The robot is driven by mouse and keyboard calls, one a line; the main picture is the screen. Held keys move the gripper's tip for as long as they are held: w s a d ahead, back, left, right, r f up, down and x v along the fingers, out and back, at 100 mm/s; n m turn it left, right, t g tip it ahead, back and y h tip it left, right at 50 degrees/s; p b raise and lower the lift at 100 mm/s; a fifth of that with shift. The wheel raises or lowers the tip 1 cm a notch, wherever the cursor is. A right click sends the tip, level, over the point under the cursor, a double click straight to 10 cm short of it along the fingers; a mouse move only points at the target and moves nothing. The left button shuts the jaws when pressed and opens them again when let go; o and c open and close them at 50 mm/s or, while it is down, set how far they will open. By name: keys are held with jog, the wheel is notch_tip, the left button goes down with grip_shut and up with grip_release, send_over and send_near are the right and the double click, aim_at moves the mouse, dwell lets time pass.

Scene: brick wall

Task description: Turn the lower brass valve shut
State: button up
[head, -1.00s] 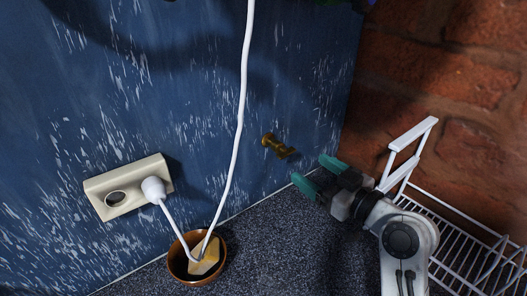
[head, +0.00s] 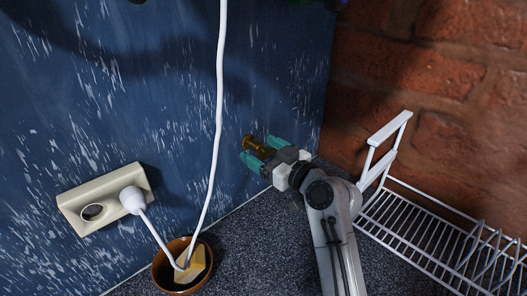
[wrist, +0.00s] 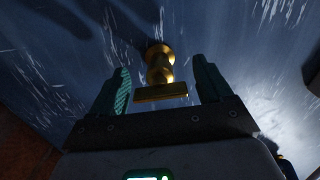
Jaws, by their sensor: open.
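The brass valve (head: 258,146) sticks out from the blue wall, low and near the corner. In the wrist view the valve (wrist: 160,70) shows a round body with a flat handle (wrist: 160,92) at its near end, lying crosswise. My gripper (head: 265,150) is at the valve with its teal fingers open. In the wrist view the fingers of my gripper (wrist: 160,88) stand to the left and right of the handle, with a gap on each side. Only one brass valve shows.
A white wire rack (head: 440,235) stands at the right by the brick wall (head: 430,60). A white cable (head: 219,110) hangs left of the valve. A socket with a plug (head: 105,200) is on the wall at left. A brown bowl (head: 160,275) holding a yellowish piece (head: 194,264) sits on the dark speckled counter.

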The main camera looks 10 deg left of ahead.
jog(key=c, duration=1)
jog(key=shift+m, duration=0.7)
jog(key=shift+c, duration=0.2)
jog(key=o, duration=1)
jog(key=shift+o, duration=0.2)
jog(key=shift+d, duration=0.1)
jog(key=v, duration=1)
jog(key=shift+s+d, duration=0.2)
jog(key=shift+s, duration=0.05)
jog(key=shift+s, duration=0.1)
